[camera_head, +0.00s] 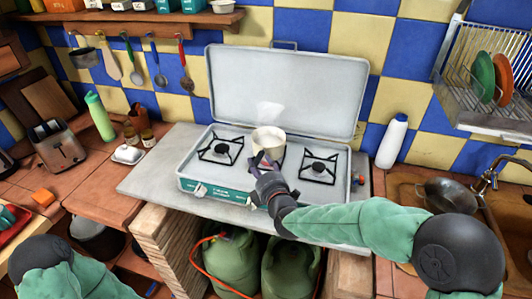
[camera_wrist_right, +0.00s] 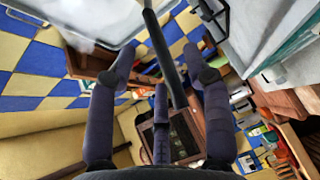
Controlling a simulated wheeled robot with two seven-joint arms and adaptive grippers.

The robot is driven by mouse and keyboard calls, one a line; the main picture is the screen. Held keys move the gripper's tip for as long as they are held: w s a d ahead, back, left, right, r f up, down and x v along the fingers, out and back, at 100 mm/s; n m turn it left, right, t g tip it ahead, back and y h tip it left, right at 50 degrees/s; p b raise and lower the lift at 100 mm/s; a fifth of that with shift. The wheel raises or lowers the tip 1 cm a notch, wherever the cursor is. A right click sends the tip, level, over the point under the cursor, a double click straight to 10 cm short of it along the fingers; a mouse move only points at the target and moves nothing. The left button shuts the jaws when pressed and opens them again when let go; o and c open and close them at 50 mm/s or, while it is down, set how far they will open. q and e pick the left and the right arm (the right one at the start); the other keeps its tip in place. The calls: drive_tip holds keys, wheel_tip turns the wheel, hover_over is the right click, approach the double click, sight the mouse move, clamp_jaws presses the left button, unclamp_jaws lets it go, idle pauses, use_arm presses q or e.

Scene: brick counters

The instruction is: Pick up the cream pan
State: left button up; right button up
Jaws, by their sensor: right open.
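The cream pan (camera_head: 268,139) sits upright on the middle of the stove, with faint steam above it. My right gripper (camera_head: 264,164) is at the pan's near side, where the handle comes out toward me. In the right wrist view, the fingers of my right gripper (camera_wrist_right: 160,65) are spread, and a dark bar that looks like the pan's handle (camera_wrist_right: 165,50) runs between them. I cannot tell whether the fingers touch it. The handle is mostly hidden by the gripper in the head view. My left arm shows at the lower left, but its gripper is out of view.
The stove (camera_head: 228,190) has its lid (camera_head: 290,90) up behind the pan, with bare burners either side. A white bottle (camera_head: 392,142) stands to the right, before the sink. A toaster (camera_head: 60,150) and green bottle (camera_head: 100,118) stand left. Green gas cylinders (camera_head: 228,262) are below.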

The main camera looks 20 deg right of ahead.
drive_tip(key=shift+w+f, duration=0.2)
drive_tip(key=shift+w, duration=0.85)
clamp_jaws()
drive_tip(key=shift+r, duration=0.15)
drive_tip(key=shift+r, duration=0.1)
